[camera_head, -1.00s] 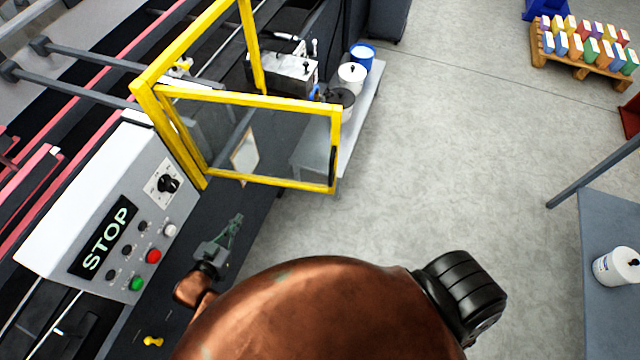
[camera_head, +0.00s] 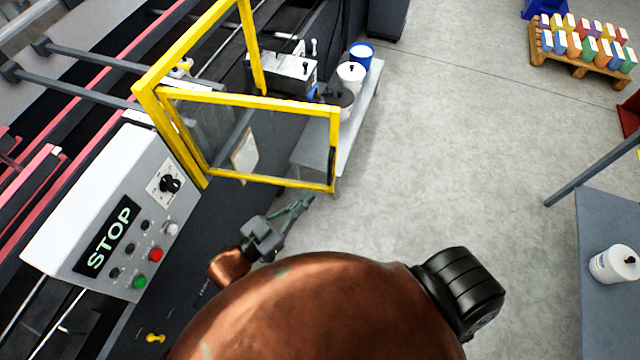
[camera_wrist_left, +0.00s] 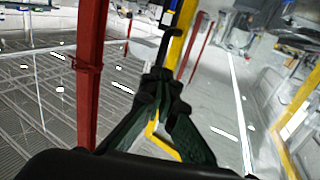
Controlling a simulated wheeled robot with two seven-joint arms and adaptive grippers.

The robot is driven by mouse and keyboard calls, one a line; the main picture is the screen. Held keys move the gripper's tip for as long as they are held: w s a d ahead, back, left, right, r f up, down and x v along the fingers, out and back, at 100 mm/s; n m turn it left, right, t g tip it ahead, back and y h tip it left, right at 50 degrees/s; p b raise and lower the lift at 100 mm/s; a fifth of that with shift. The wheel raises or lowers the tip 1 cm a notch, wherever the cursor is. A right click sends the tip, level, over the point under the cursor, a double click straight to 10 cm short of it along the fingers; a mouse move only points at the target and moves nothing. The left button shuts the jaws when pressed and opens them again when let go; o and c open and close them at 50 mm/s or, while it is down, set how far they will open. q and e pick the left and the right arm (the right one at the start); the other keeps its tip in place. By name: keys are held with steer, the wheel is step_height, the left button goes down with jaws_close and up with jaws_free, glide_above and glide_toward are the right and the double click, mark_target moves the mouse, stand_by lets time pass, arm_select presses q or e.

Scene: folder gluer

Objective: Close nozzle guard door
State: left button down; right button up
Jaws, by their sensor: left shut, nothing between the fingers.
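The nozzle guard door (camera_head: 337,150) is a yellow frame with a clear pane. It stands open in the head view, swung out to the right from the yellow guard frame (camera_head: 172,125), with a dark handle at its free edge. My left gripper (camera_head: 308,200) is shut and empty, just below the door's lower right corner in the picture. I cannot tell whether it touches the door. In the left wrist view the shut fingers (camera_wrist_left: 162,85) point ahead, with a yellow bar just beyond them. My right gripper is not in view.
A control panel (camera_head: 110,225) with a STOP display and buttons is at the left. White and blue pots (camera_head: 352,75) stand on a shelf behind the door. A grey table (camera_head: 610,225) with a white pot is at the right. The floor between is clear.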

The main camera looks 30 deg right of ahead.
mark_target(328, 179)
arm_select(q)
steer(key=x, duration=0.5)
steer(key=shift+w+d, duration=0.1)
steer(key=shift+d, duration=0.25)
steer(key=shift+w+p, duration=0.1)
steer(key=shift+p, duration=0.2)
